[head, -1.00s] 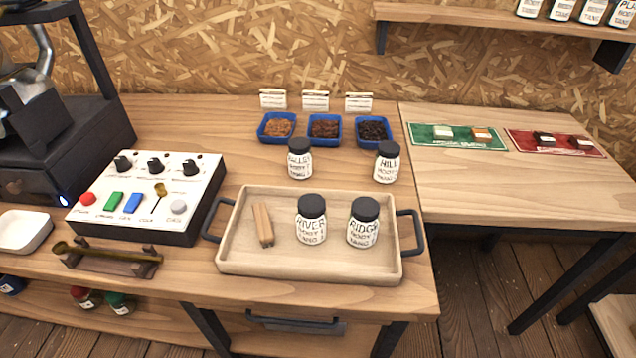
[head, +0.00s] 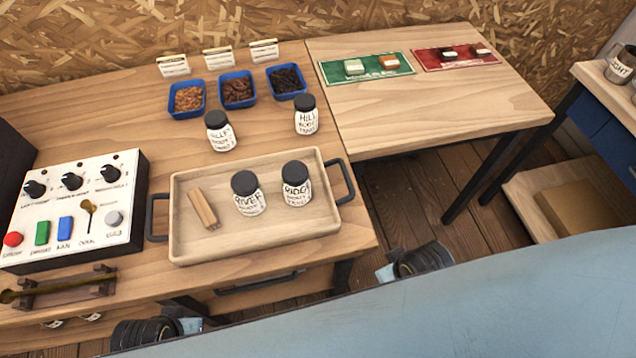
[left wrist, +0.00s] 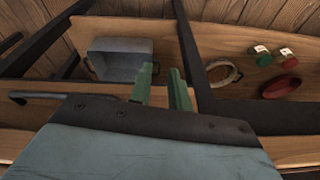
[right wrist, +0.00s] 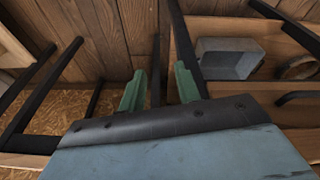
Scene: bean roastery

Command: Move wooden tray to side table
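The pale wooden tray (head: 290,220) sits flat on the main table, with a dark handle at each end. In it stand two white jars with black lids, the River jar (head: 248,195) and the Ridge jar (head: 297,186), and a small wooden piece (head: 203,208) lies to their left. The side table (head: 430,110) adjoins the main table on the right. My left gripper (left wrist: 163,72) is open and empty, its green fingers above the lower shelf area. My right gripper (right wrist: 160,75) is open and empty, more widely spread. Neither touches the tray.
Green (head: 366,68) and red (head: 456,54) mats with small blocks lie along the side table's back; its front is bare. Two jars (head: 220,132) (head: 306,116) and blue sample trays (head: 238,92) stand behind the tray. A control box (head: 75,205) is left.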

